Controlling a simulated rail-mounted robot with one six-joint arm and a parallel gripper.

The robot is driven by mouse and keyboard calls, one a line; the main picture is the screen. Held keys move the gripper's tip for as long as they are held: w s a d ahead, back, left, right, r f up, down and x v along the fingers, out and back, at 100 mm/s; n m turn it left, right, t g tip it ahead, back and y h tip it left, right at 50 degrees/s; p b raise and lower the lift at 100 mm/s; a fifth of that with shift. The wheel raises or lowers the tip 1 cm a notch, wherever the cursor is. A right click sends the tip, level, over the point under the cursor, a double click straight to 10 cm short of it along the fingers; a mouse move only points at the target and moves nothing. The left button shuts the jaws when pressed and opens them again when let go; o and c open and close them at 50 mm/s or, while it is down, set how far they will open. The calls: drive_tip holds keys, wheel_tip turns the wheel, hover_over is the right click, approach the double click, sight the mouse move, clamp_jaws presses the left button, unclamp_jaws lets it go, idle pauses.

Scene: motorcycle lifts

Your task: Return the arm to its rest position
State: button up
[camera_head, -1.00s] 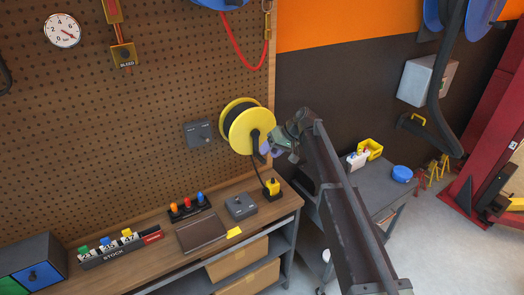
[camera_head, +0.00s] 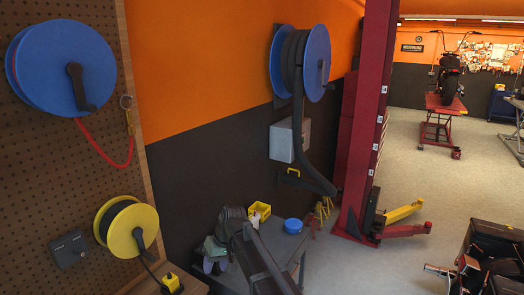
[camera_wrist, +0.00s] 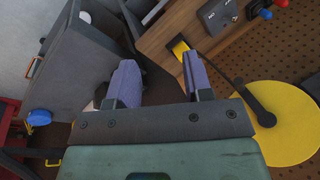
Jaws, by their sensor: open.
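My gripper shows in the wrist view (camera_wrist: 160,82) with its two purple fingers wide apart and nothing between them. In the head view my gripper (camera_head: 209,265) is low in the middle, with my dark arm running from it to the lower right. It stands to the right of a yellow reel (camera_head: 118,228) on the pegboard, with a gap between them. The same yellow reel lies to the right of the fingers in the wrist view (camera_wrist: 280,120). My fingers do not appear to touch anything.
A grey cart (camera_head: 285,245) with a yellow caddy (camera_head: 260,210) and a blue round item (camera_head: 293,226) stands close to my arm. A wooden bench (camera_wrist: 165,35) is beyond the fingers. A red lift post (camera_head: 370,120) stands at right; open floor lies past it.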

drive_tip(key=s+d+f+m+h+b, duration=0.1)
drive_tip(key=s+d, duration=0.4)
drive_tip(key=d, duration=0.6)
drive_tip(key=s+d+f+m+t+h+b, duration=0.1)
drive_tip(key=s+d+f+m+b, duration=0.2)
drive_tip(key=d, duration=0.8)
drive_tip(key=s+d+f+m+h+b, duration=0.1)
drive_tip(key=s+d+f+m+b, duration=0.1)
drive_tip(key=s+d+f, duration=0.3)
drive_tip(key=s+d+b, duration=0.1)
drive_tip(key=s+d, duration=0.2)
drive_tip(key=d, duration=0.3)
drive_tip(key=shift+d+f+m+h, duration=0.3)
drive_tip(key=shift+d+f+h, duration=0.1)
